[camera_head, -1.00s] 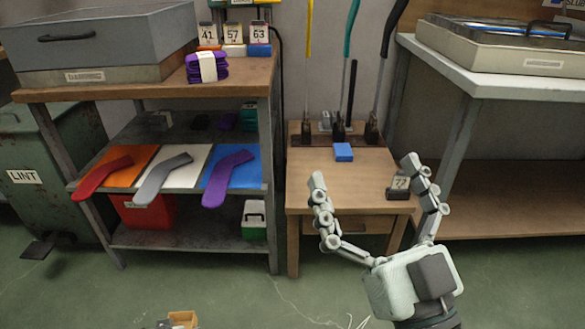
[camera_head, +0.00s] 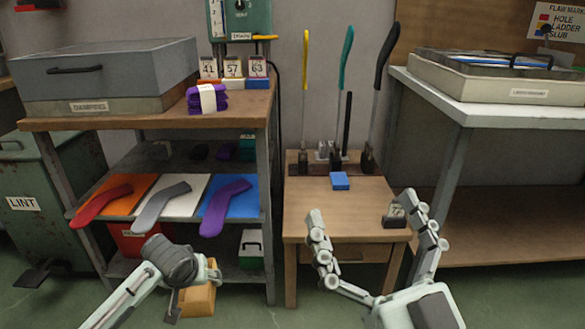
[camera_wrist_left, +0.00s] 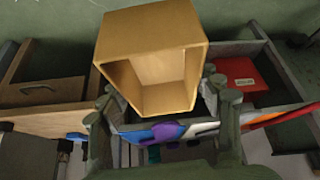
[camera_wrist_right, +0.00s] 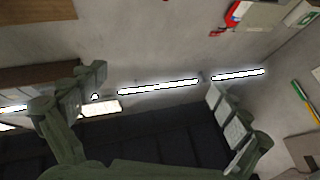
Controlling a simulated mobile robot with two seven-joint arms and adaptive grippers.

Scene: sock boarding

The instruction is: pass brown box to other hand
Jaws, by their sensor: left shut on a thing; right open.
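The brown box (camera_head: 197,297) is at the lower left of the head view, partly hidden behind my left gripper (camera_head: 190,285). In the left wrist view the brown box (camera_wrist_left: 155,58) is large, with an open hollow side facing the camera, between the fingers of my left gripper (camera_wrist_left: 165,105), which is shut on it. My right gripper (camera_head: 375,225) is open and empty in front of the small wooden table, its two fingers spread wide. In the right wrist view its fingers (camera_wrist_right: 165,90) are also apart with nothing between them.
Left is a shelf unit (camera_head: 140,122) with colored socks. A white-topped bench (camera_head: 490,108) stands at right. Open space lies between my two grippers.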

